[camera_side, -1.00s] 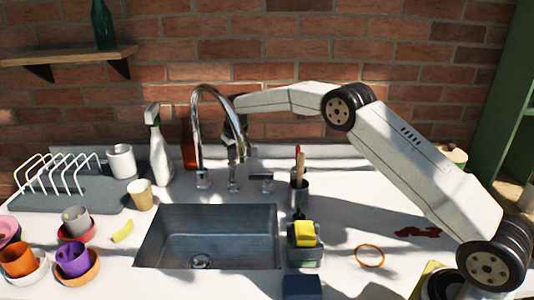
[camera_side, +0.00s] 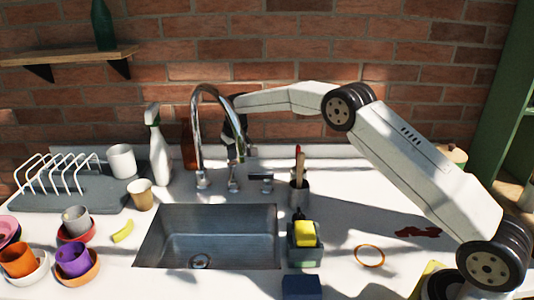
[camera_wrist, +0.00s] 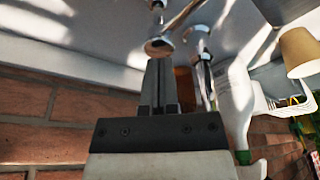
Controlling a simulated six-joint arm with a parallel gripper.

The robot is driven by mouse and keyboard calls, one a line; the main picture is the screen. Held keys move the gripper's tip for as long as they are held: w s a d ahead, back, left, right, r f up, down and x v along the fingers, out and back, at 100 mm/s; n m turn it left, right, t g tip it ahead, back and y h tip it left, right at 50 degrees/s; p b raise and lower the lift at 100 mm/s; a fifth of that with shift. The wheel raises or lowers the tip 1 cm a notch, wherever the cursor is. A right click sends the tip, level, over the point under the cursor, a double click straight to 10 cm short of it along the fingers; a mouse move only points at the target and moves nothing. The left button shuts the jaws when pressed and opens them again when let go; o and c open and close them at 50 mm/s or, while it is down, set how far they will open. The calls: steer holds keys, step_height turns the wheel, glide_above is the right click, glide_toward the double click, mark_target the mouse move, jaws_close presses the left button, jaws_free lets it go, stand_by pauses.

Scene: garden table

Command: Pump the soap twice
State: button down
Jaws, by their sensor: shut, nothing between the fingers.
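A brown bottle (camera_side: 188,145) stands at the back wall behind the tap in the side view, its top partly hidden. I cannot tell whether it is the soap. A dark, pump-like top (camera_side: 298,214) rises behind the sponge caddy (camera_side: 305,256); its body is mostly hidden and I cannot tell whether it is the soap pump. My gripper (camera_side: 240,155) is behind the tap, pointing down, partly hidden. In the wrist view my gripper (camera_wrist: 160,64) has its fingers together and empty, close to a round chrome part (camera_wrist: 158,47) of the tap; contact is unclear.
The chrome tap (camera_side: 199,135) stands between the sink (camera_side: 215,225) and the wall. A spray bottle (camera_side: 160,160) is left of it, a brush pot (camera_side: 299,190) right. A drying rack (camera_side: 70,195), cups and bowls fill the left. An orange ring (camera_side: 369,256) lies right.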

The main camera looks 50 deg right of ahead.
steer(key=shift+s+x, duration=0.15)
steer(key=shift+x, duration=0.45)
steer(key=shift+s+x, duration=0.15)
steer(key=shift+x, duration=0.45)
stand_by(0.3)
steer(key=shift+w+v, duration=0.25)
steer(key=shift+v, duration=0.9)
steer(key=shift+r, duration=0.25)
stand_by(0.4)
steer(key=shift+w+v, duration=0.25)
steer(key=shift+v, duration=0.7)
steer(key=shift+w+v, duration=0.2)
steer(key=shift+v, duration=0.7)
steer(key=shift+w+v, duration=0.25)
steer(key=shift+v, duration=0.7)
steer(key=shift+r, duration=0.2)
steer(key=shift+s, duration=0.1)
steer(key=s+a+f, duration=0.1)
steer(key=s+f, duration=0.1)
steer(key=s, duration=1)
steer(key=s+a+f, duration=0.2)
steer(key=s, duration=1.1)
steer(key=s+a+f, duration=0.1)
steer(key=s+f, duration=0.2)
steer(key=s, duration=1)
steer(key=shift+a+n, duration=0.4)
